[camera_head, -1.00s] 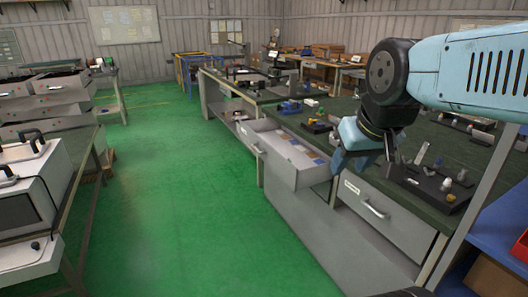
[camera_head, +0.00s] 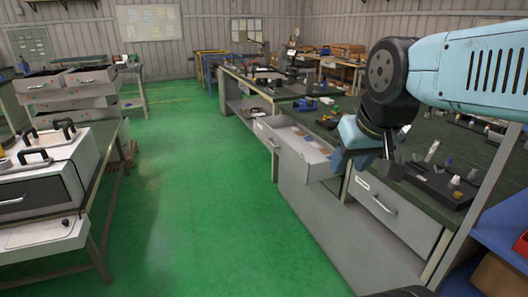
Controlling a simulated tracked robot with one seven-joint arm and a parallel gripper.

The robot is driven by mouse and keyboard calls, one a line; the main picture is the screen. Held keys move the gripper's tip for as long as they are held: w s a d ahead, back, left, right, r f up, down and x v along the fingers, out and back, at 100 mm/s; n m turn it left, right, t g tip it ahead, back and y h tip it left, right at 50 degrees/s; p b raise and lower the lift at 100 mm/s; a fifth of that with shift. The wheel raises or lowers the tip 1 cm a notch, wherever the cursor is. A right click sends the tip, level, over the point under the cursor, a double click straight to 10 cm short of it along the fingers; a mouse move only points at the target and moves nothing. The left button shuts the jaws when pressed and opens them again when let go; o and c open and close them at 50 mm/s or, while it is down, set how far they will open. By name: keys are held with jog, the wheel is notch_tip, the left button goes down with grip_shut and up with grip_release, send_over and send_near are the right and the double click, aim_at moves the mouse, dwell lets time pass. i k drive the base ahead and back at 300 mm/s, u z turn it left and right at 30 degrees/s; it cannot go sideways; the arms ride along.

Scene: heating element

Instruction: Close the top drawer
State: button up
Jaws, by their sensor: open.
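A grey drawer (camera_head: 301,164) stands pulled out of the green-topped workbench (camera_head: 412,198), with several flat brown, blue and pale pieces inside. Its handle (camera_head: 273,144) faces the aisle on the left. My gripper (camera_head: 352,163) is open and points down near the drawer's right, near end. It overlaps that end in the picture; I cannot tell whether it touches. It hides part of the drawer's near corner. Another drawer, with a curved handle (camera_head: 384,205), is shut in the bench at the right.
The green floor (camera_head: 205,215) is clear in the aisle. A table with a white machine (camera_head: 45,180) stands at the left, with a grey drawer unit (camera_head: 75,95) behind it. A dark fixture board (camera_head: 437,185) lies on the bench. Blue shelving (camera_head: 500,222) is at the right edge.

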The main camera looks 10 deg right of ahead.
aim_at(288, 138)
jog(key=k, duration=0.75)
jog(key=z, duration=0.15)
jog(key=i, duration=0.9)
jog(key=u, duration=0.1)
jog(key=k, duration=0.6)
jog(key=u, duration=0.55)
jog(key=i, duration=1.2)
jog(key=z, duration=0.15)
